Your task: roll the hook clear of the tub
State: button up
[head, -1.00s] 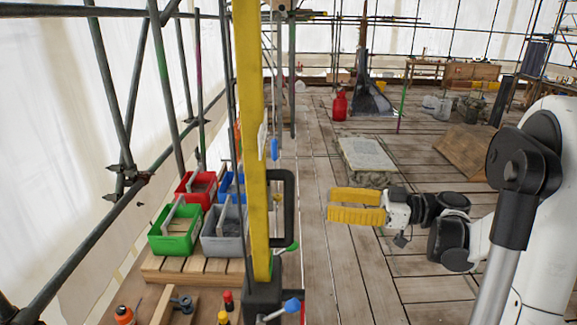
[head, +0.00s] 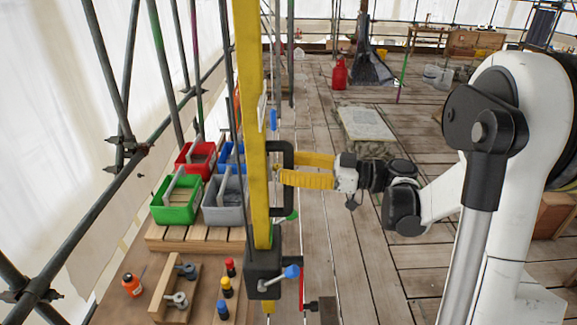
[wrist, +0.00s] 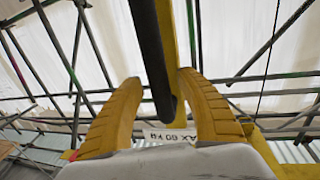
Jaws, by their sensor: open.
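A yellow upright beam (head: 250,110) stands in the middle of the head view with a black D-shaped handle (head: 287,205) on its right side. My gripper (head: 284,170) is open, with its yellow fingers at the handle's vertical bar. In the wrist view the black bar (wrist: 150,45) runs between the two spread fingers (wrist: 160,82), with a gap visible on each side. Behind the beam's left side stand a grey tub (head: 222,213), a green tub (head: 175,213), a red tub (head: 195,155) and a partly hidden blue tub (head: 230,155). I cannot make out the hook.
The tubs stand on a slatted wooden platform (head: 195,236). A black clamp block (head: 263,270) with a blue-knobbed lever (head: 291,272) is at the beam's foot. An orange bottle (head: 132,285) and small bottles stand on the bench.

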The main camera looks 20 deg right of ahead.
grip_shut()
jog(key=w+d+b, duration=0.2)
jog(key=w+d, duration=0.1)
jog(key=w, duration=0.7)
jog(key=w+d+b, duration=0.2)
jog(key=w+d, duration=0.1)
jog(key=w, duration=0.7)
jog(key=shift+d, duration=0.25)
jog(key=shift+w, duration=0.1)
grip_release()
jog(key=shift+d, duration=0.1)
jog(key=v, duration=1.2)
